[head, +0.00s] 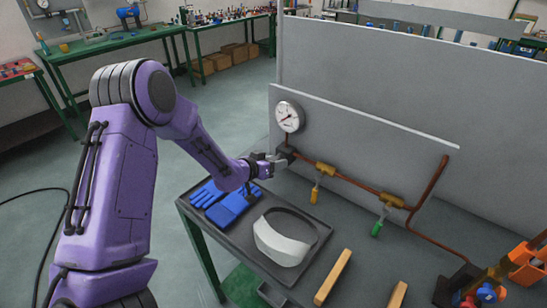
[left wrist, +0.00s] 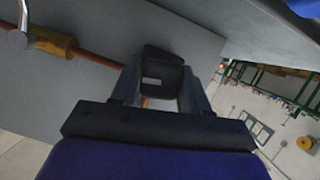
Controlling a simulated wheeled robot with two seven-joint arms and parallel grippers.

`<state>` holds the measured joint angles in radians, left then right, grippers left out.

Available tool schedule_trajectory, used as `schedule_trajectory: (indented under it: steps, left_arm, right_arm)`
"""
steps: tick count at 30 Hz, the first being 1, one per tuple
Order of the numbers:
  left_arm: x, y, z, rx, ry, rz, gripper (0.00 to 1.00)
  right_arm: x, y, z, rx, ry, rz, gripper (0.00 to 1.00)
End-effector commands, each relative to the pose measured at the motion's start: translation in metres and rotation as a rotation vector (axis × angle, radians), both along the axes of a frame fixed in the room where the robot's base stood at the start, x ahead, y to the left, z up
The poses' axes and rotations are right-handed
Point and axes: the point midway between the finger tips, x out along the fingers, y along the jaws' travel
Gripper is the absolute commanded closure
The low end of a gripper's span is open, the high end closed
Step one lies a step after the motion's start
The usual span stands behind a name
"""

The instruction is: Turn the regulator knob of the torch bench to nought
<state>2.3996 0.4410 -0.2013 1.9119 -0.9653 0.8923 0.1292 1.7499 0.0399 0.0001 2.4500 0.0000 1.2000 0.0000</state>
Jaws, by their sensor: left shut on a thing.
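The torch bench has a grey back panel (head: 360,125) with a round white gauge (head: 289,116) on it. Below the gauge is the dark, blocky regulator knob (head: 285,152), at the left end of a copper pipe. My left gripper (head: 270,164) is at the knob, shut on it. In the left wrist view the black knob (left wrist: 162,70) sits between the two fingers of my left gripper (left wrist: 160,92). The gripper partly covers the knob in the head view. The gauge needle's reading is too small to tell. My right gripper is not in view.
A dark tray (head: 318,243) holds blue gloves (head: 228,202) and a face shield (head: 280,243). Wooden blocks (head: 333,277) and an orange object (head: 526,262) lie to the right.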

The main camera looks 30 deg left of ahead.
Motion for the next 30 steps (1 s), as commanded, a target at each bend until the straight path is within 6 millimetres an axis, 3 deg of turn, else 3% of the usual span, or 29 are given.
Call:
schedule_trajectory:
  steps: [3,12,30]
  left_arm:
    - [-0.001,0.002,0.003,-0.110,0.010,0.003,0.85]
    - [-0.001,0.003,0.000,-0.392,0.032,0.002,0.85]
    - [0.000,0.004,-0.005,-0.956,0.077,0.001,0.85]
  right_arm:
    - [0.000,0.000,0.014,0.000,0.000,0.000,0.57]
    - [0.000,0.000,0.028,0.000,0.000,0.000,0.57]
    - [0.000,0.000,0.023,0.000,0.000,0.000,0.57]
